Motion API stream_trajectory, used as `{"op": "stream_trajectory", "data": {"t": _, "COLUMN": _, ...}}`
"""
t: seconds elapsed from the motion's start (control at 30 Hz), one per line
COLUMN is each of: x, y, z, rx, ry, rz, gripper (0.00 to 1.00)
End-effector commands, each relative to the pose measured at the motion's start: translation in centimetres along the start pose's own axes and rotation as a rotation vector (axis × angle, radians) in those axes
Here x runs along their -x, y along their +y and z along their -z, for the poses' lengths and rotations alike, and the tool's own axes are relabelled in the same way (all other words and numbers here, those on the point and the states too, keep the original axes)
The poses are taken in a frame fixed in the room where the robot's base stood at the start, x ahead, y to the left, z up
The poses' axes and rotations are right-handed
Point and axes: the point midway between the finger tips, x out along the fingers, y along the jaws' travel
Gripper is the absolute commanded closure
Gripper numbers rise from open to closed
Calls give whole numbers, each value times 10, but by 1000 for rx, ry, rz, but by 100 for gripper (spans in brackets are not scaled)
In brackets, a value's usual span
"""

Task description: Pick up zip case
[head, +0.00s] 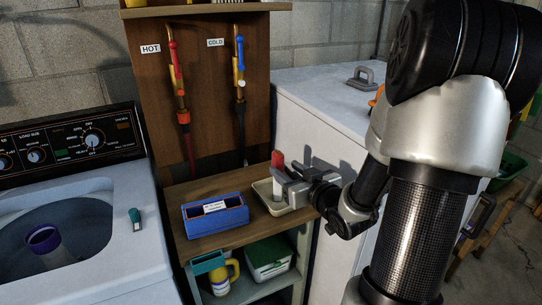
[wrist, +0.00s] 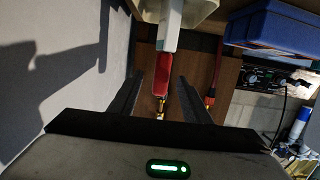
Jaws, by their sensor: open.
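A blue case (head: 215,217) with a white label and an orange-edged dark top sits on the wooden shelf; it looks like the zip case. In the wrist view the blue case (wrist: 275,30) is at the upper right, well outside the fingers. My gripper (head: 281,183) is at the cream tray, to the right of the case and apart from it. In the wrist view my gripper (wrist: 160,88) is open, with a red-topped white item (wrist: 164,64) showing between or just beyond its fingers. I cannot tell whether they touch it.
The cream tray (head: 261,193) stands right of the case on the wooden shelf (head: 190,253). A white chest (head: 335,115) rises close to the right. A washer (head: 140,240) stands left. Hoses (head: 240,90) hang on the board behind.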

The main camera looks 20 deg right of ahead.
Motion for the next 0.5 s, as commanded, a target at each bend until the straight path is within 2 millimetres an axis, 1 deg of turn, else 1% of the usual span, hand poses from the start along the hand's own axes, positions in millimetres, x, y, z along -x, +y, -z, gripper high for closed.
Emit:
{"op": "stream_trajectory", "data": {"t": 0.03, "x": -12, "y": 0, "z": -3, "rx": 0, "ry": 0, "rz": 2, "gripper": 56}}
{"op": "stream_trajectory", "data": {"t": 0.1, "x": -24, "y": -1, "z": -2, "rx": -1, "ry": 1, "rz": 2, "gripper": 56}}
{"op": "stream_trajectory", "data": {"t": 0.2, "x": -36, "y": 0, "z": -2, "rx": -1, "ry": 0, "rz": 1, "gripper": 56}}
{"op": "stream_trajectory", "data": {"t": 0.37, "x": -46, "y": 0, "z": -3, "rx": -1, "ry": -1, "rz": 0, "gripper": 56}}
{"op": "stream_trajectory", "data": {"t": 0.5, "x": -64, "y": -3, "z": -7, "rx": -3, "ry": 0, "rz": 1, "gripper": 56}}
